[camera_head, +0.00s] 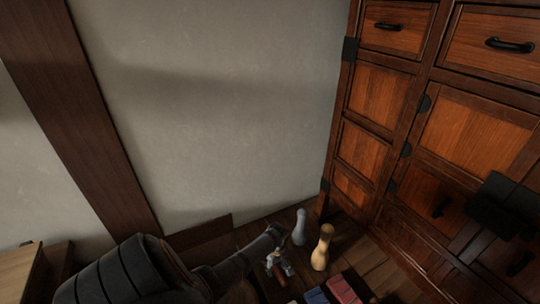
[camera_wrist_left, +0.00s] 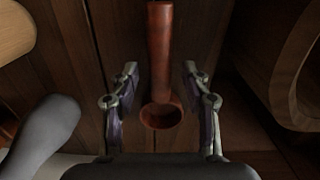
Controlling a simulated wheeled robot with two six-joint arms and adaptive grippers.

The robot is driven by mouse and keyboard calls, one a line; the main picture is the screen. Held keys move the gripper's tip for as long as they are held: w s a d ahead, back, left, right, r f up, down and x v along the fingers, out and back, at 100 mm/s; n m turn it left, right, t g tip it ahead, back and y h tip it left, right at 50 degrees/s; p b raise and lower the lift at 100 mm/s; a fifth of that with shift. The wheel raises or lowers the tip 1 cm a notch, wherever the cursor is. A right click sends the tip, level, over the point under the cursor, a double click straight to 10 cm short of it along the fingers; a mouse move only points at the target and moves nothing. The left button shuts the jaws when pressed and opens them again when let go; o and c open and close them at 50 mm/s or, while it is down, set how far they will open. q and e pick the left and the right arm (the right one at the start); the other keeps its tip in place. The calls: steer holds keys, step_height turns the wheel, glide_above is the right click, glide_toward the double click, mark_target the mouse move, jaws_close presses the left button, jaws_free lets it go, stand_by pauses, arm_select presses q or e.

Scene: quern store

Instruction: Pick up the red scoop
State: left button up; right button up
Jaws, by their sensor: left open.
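The red scoop (camera_wrist_left: 160,50) shows in the left wrist view, its handle running up the picture and its round bowl at the lower end. My left gripper (camera_wrist_left: 160,88) is open, with one finger on each side of the scoop and a visible gap on both sides. In the head view my left gripper (camera_head: 278,262) is low in the picture, and the reddish-brown scoop (camera_head: 280,276) shows small beside its fingers. My right gripper cannot be made out clearly; a dark blocky shape at the right edge may be part of that arm.
A grey pin-shaped object (camera_head: 300,228) and a tan one (camera_head: 322,248) stand close to the gripper. A blue block (camera_head: 316,296) and a red block (camera_head: 344,289) lie nearer. A wooden cabinet (camera_head: 365,150) stands at right. A curved brown wooden thing (camera_wrist_left: 292,65) is right in the wrist view.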

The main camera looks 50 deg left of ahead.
arm_select(q)
step_height(320, 180, down, 2)
steer(key=shift+f, duration=0.1)
arm_select(e)
steer(key=shift+s+d+f, duration=0.1)
steer(key=shift+d+f, duration=0.05)
steer(key=shift+f, duration=0.3)
arm_select(q)
steer(key=shift+c, duration=0.8)
jaws_close()
arm_select(e)
steer(key=shift+d, duration=0.3)
arm_select(q)
steer(key=shift+r, duration=0.2)
